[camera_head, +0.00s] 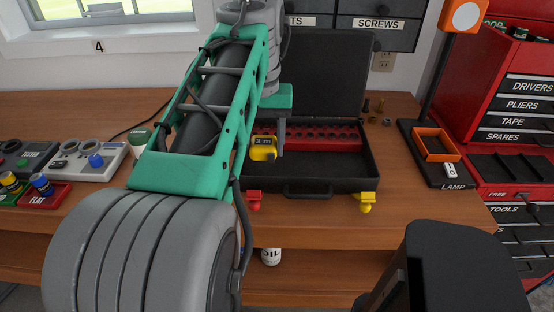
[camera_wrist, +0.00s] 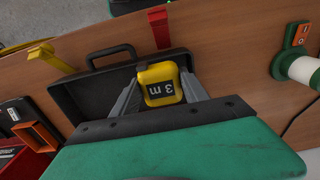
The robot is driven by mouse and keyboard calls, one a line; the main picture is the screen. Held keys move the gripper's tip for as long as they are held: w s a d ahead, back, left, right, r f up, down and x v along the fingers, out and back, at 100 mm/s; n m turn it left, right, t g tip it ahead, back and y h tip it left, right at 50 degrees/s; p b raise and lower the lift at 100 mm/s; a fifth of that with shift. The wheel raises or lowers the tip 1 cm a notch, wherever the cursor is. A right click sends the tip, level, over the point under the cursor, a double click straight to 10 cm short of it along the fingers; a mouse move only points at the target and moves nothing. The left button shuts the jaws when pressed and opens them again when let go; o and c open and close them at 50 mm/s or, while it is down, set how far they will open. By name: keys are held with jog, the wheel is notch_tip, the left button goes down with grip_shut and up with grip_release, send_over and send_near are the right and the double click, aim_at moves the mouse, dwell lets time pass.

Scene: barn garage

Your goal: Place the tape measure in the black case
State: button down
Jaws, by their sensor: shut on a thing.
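The tape measure (camera_head: 263,148) is yellow and black and marked "3 m". My gripper (camera_wrist: 162,88) is shut on it, with a grey finger on each side in the wrist view, where the tape measure (camera_wrist: 160,84) hangs over the case. The black case (camera_head: 340,180) lies open on the workbench, its lid (camera_head: 335,75) standing up at the back. A red insert with holes (camera_head: 325,135) runs along the back of its tray. The case also shows in the wrist view (camera_wrist: 85,98). My arm hides the case's left part in the head view. I cannot tell the tape measure's exact height above the tray.
A lamp base with an orange frame (camera_head: 436,145) stands right of the case. Red drawers (camera_head: 530,95) stand farther right. Bench devices (camera_head: 95,160) sit at the left.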

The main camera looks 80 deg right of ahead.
send_over(272, 169)
notch_tip(272, 169, down, 6)
jog(key=shift+f, duration=0.2)
jog(key=shift+f+b, duration=0.3)
jog(key=shift+f, duration=1.15)
jog(key=shift+f, duration=0.2)
jog(key=c, duration=0.6)
grip_release()
notch_tip(272, 169, up, 12)
jog(key=shift+r+p, duration=0.2)
jog(key=shift+p, duration=0.65)
